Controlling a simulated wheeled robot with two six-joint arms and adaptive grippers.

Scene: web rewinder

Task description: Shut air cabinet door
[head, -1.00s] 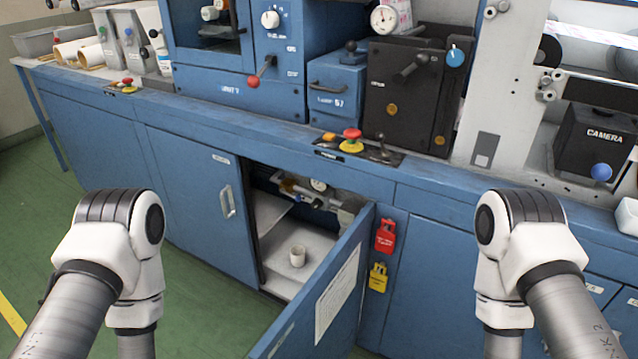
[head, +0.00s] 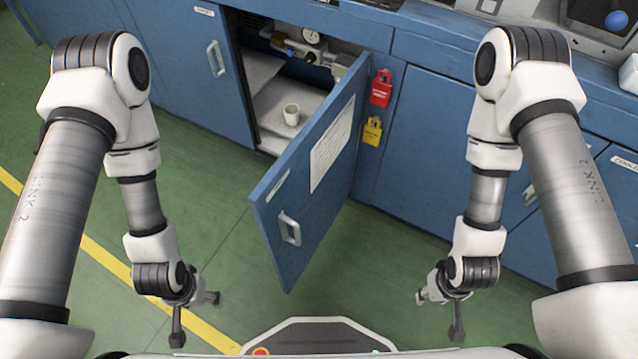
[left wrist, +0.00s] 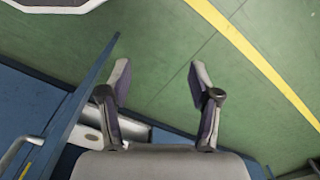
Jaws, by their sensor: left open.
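The blue air cabinet door (head: 310,190) stands wide open toward me, swung out from its hinge at the right of the cabinet opening. It carries a white paper sheet and a pale handle (head: 289,228) near its free edge. In the left wrist view the door (left wrist: 86,92) appears nearly edge-on, left of the fingers. My left gripper (head: 196,318) is open and empty, low over the floor to the left of the door and apart from it; its spread fingers show in the left wrist view (left wrist: 158,80). My right gripper (head: 438,316) hangs right of the door, fingers apparently spread and empty.
Inside the open cabinet (head: 262,95) are a white cup (head: 291,115), a gauge (head: 311,37) and piping. Red (head: 381,88) and yellow (head: 372,131) tags hang beside the hinge side. A closed blue door (head: 190,60) lies left. Green floor around the door is clear.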

